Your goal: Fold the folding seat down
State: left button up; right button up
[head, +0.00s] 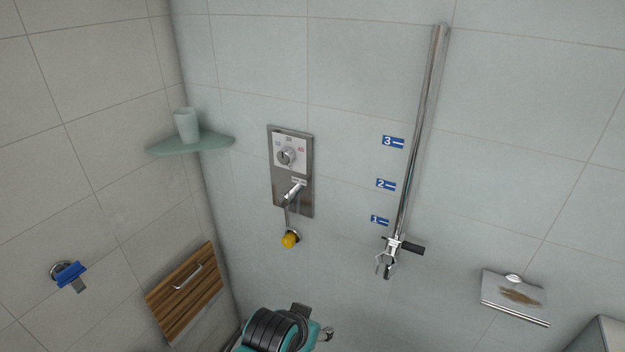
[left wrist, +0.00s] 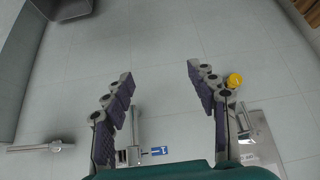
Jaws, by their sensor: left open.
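The folding seat (head: 187,290) is a brown wooden slatted panel with a metal handle (head: 187,277) on its face. It lies flat and upright against the left wall, low in the head view. My left gripper (left wrist: 160,76) is open in the left wrist view, with nothing between its fingers. My right gripper is in neither view.
A glass corner shelf (head: 195,144) with a cup (head: 187,125) is above the seat. A blue item (head: 68,274) hangs left of it. A steel shower panel (head: 291,171), yellow knob (head: 290,240), vertical rail (head: 419,130) and small metal shelf (head: 514,297) are on the back wall.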

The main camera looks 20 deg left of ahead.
aim_at(178, 298)
jog(key=u, duration=1.9)
jog(key=j+z, duration=0.25)
jog(key=i, duration=0.05)
